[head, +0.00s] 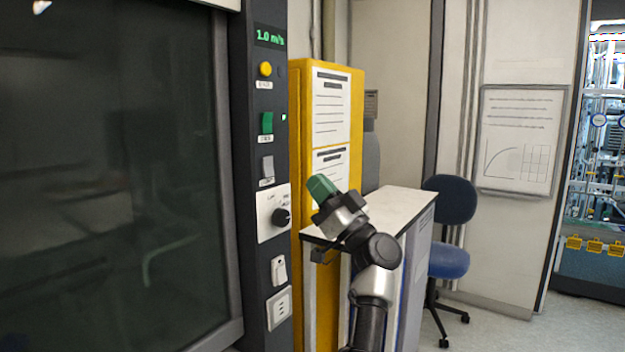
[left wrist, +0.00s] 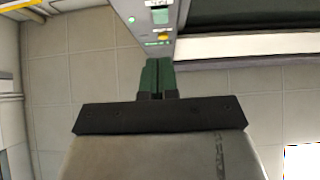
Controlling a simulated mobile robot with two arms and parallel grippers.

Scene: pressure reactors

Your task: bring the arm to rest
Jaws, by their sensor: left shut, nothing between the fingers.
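My left gripper (head: 321,188) is raised in front of the yellow cabinet, its green fingers pointing up and to the left. In the left wrist view the two green fingers (left wrist: 158,76) lie together, shut with nothing between them. In the head view the gripper is to the right of the dark control panel (head: 266,180) and appears apart from it. My right gripper is in neither view.
A dark glass front (head: 110,180) fills the left side. A yellow cabinet (head: 357,120) and a white-topped bench (head: 400,203) stand behind my arm. A blue chair (head: 449,260) is farther right. Floor (head: 500,325) is clear at lower right.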

